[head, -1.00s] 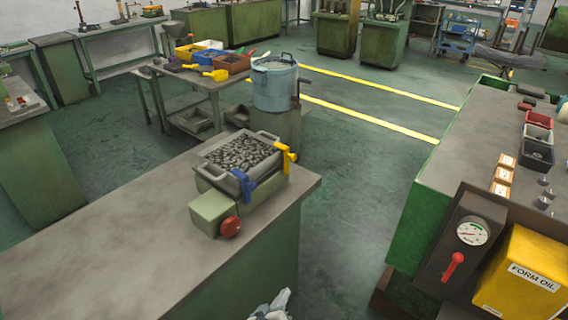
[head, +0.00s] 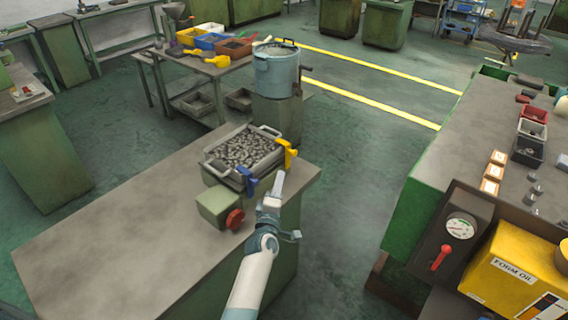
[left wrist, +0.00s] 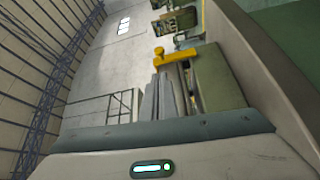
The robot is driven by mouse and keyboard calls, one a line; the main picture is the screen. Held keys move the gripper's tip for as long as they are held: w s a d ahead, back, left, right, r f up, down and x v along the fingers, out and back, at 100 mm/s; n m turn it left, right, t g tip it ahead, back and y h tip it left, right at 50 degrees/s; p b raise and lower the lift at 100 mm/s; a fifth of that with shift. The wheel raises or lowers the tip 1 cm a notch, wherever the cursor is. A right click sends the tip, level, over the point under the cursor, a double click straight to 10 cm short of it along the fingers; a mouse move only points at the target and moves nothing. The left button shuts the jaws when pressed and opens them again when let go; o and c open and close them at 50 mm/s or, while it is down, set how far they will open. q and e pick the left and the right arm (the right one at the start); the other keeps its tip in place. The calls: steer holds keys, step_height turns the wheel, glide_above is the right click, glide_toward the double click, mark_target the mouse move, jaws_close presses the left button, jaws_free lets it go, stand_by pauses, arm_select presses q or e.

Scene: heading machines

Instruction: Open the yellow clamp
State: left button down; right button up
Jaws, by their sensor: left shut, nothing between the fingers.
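The yellow clamp (head: 290,152) is on the right side of the grey tray (head: 212,170) full of dark metal pieces, at the far end of the workbench. It also shows in the left wrist view (left wrist: 175,57), just beyond my fingertips. A blue clamp (head: 247,181) is on the tray's near side. My left gripper (head: 279,178) is shut and empty. It is near the bench's right edge, a little short of the yellow clamp, and looks apart from it. In the left wrist view its fingers (left wrist: 165,84) point toward the clamp. My right gripper is not in view.
A green box with a red knob (head: 235,219) stands in front of the tray, left of my gripper. A blue pot (head: 276,72) stands behind the tray. The workbench (head: 130,235) is clear at left. Open floor (head: 345,215) lies right of it.

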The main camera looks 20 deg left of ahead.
arm_select(q)
steer(key=b, duration=0.4)
glide_toward(288, 150)
steer(key=w, duration=0.4)
steer(key=shift+a, duration=0.4)
steer(key=shift+w+a+r, duration=0.1)
steer(key=shift+w+r, duration=0.15)
steer(key=shift+w, duration=0.45)
steer(key=shift+f+b, duration=0.1)
steer(key=shift+b, duration=0.2)
